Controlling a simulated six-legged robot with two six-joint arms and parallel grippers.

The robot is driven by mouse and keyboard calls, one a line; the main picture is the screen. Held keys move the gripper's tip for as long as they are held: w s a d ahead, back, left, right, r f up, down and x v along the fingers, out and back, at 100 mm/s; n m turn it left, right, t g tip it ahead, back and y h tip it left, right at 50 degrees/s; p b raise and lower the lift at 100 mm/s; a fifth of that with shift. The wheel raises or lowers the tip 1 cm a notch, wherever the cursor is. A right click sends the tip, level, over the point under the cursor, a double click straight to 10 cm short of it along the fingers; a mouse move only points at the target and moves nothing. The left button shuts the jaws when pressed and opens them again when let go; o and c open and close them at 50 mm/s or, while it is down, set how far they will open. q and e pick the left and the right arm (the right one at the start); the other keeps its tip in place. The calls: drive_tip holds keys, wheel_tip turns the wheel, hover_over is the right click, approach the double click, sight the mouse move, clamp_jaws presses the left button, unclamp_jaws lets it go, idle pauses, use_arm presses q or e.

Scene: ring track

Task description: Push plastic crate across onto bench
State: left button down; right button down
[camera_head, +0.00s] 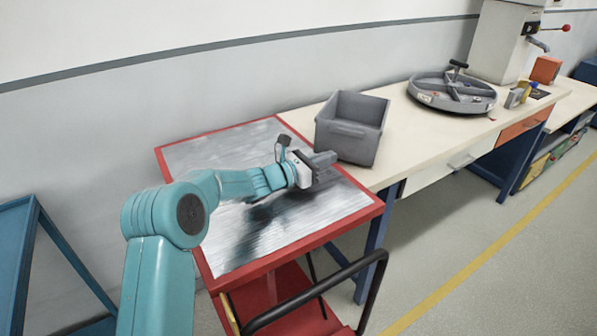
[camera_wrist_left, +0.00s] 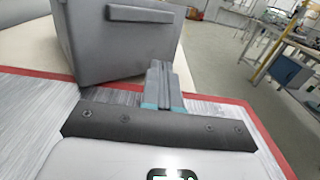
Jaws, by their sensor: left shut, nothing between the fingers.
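The grey plastic crate (camera_head: 350,130) stands upright at the near left end of the cream bench (camera_head: 415,130), beside the red-edged cart. In the left wrist view the crate (camera_wrist_left: 118,45) fills the upper left, its handle lip facing me. My left gripper (camera_head: 328,160) is over the cart top, just left of the crate's lower side. Its fingers (camera_wrist_left: 160,82) are shut with nothing between them. A narrow gap seems to lie between fingertips and crate, but contact is hard to judge. The crate's far underside is hidden. My right gripper is not in view.
The cart (camera_head: 290,255) has a grey metal top with a red rim and a black handle (camera_head: 320,290); it adjoins the bench. A round grey fixture (camera_head: 452,93) sits farther along the bench, with bare bench between it and the crate. A blue frame (camera_head: 30,250) stands left.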

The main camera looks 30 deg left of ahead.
use_arm(q)
drive_tip(key=v, duration=0.7)
drive_tip(key=shift+s+a+f, duration=0.15)
drive_tip(key=shift+s+a, duration=0.05)
